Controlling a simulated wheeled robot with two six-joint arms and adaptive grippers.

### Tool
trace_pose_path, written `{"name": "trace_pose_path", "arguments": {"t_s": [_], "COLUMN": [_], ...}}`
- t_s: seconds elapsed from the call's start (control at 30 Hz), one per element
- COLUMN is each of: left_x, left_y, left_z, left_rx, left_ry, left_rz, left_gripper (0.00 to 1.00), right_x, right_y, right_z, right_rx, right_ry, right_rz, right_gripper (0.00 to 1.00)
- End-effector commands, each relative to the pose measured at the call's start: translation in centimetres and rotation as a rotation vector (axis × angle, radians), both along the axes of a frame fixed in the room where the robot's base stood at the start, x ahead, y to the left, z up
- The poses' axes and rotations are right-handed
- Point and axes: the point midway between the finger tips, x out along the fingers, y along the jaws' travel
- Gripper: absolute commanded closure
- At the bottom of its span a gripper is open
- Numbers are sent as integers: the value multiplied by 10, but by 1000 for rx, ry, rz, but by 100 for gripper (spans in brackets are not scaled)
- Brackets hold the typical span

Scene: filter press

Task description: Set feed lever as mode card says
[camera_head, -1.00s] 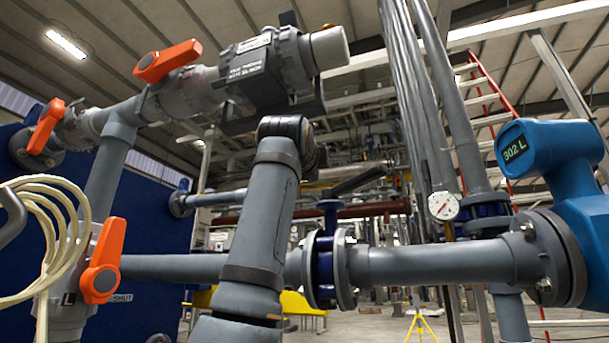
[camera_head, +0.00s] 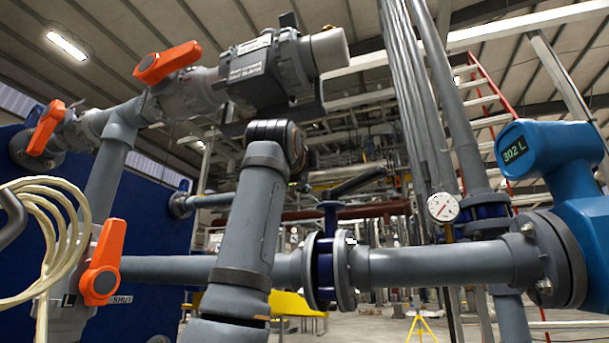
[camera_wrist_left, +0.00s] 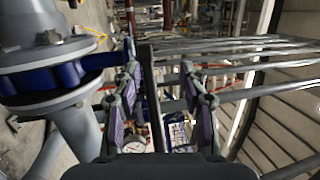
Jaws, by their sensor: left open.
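A dark lever (camera_head: 358,182) extends to the upper right from the blue valve (camera_head: 326,265) clamped between two grey pipe flanges. I take it for the feed lever. In the left wrist view the blue valve (camera_wrist_left: 65,78) is at left, and the dark lever (camera_wrist_left: 149,95) runs as a narrow bar between my fingers. My left gripper (camera_wrist_left: 160,85) is open, with purple finger pads on either side of the bar. I cannot tell whether either pad touches it. In the head view I cannot make this gripper out clearly. My right gripper is not in view. I see no readable mode card.
Several orange valve handles (camera_head: 102,262) are on the grey pipework at left. A coil of pale hose (camera_head: 50,225) hangs there. A blue meter (camera_head: 540,150) showing 302 L is at right, near a round gauge (camera_head: 443,207). My grey arm link stands in front of the lower pipe.

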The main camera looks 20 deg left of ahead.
Motion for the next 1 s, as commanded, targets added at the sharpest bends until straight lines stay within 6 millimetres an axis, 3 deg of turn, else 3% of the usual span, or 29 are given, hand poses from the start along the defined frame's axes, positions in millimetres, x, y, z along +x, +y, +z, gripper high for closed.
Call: {"name": "trace_pose_path", "arguments": {"t_s": [0.37, 0.77, 1.0], "left_x": [-3, -68, -88], "left_y": [-1, -11, -13], "left_z": [-2, -18, -18], "left_rx": [0, 0, 1], "left_ry": [-1, -3, -1], "left_rz": [0, 0, 0], "left_gripper": [43, 43, 43], "right_x": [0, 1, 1], "right_y": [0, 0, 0], "right_z": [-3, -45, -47], "right_rx": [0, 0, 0], "right_ry": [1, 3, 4], "right_rz": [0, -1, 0], "right_gripper": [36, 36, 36]}}
